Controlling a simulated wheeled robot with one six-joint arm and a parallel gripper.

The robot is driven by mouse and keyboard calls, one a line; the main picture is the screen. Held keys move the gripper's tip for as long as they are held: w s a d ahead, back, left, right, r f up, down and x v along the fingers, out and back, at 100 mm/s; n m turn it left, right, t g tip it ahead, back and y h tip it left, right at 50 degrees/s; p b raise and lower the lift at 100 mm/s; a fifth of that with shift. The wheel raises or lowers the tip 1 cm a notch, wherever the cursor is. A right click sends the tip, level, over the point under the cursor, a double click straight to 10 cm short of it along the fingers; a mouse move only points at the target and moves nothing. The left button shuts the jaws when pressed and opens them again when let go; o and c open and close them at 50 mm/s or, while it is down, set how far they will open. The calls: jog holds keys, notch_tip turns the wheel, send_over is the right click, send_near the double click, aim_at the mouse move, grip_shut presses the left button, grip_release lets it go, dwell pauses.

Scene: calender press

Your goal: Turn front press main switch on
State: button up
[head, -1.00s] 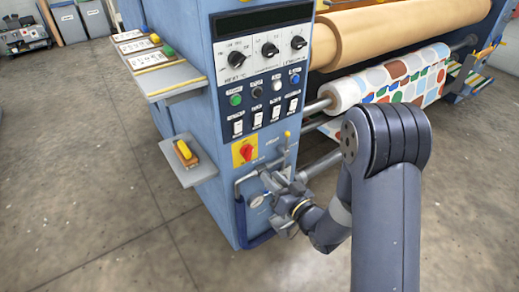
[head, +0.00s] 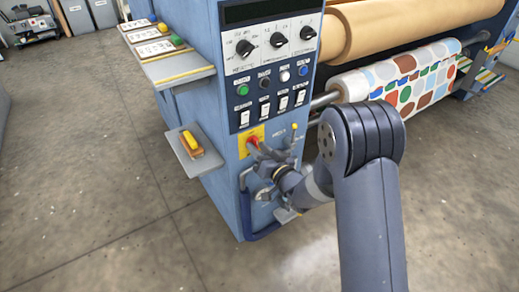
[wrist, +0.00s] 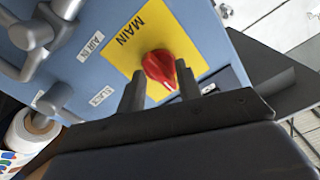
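The main switch is a red rotary knob (wrist: 158,66) on a yellow plate (wrist: 124,56) marked MAIN in the wrist view. In the head view the red knob (head: 254,142) is on the blue press front, low on the panel and partly covered by my gripper. My gripper (wrist: 160,85) is open, its two fingers apart on either side of the knob's lower part. I cannot tell whether the fingers touch the knob. In the head view my gripper (head: 259,151) is at the yellow plate.
Pipes and valves (wrist: 48,40) labelled AIR IN sit beside the plate. A small shelf with a yellow-topped tool (head: 190,144) juts out left of the switch. Rocker switches (head: 272,108) and dials (head: 278,35) are above. The patterned roll (head: 400,75) is at right.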

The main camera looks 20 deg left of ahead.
jog(key=shift+c, duration=0.2)
grip_shut()
dwell(0.3)
jog(key=m+b, duration=0.1)
jog(key=m, duration=0.2)
jog(key=shift+f, duration=0.1)
jog(key=m, duration=0.3)
jog(key=shift+m+b, duration=0.3)
jog(key=shift+b, duration=0.05)
jog(key=m, duration=0.6)
jog(key=shift+m, duration=0.3)
jog(key=shift+o, duration=0.2)
grip_release()
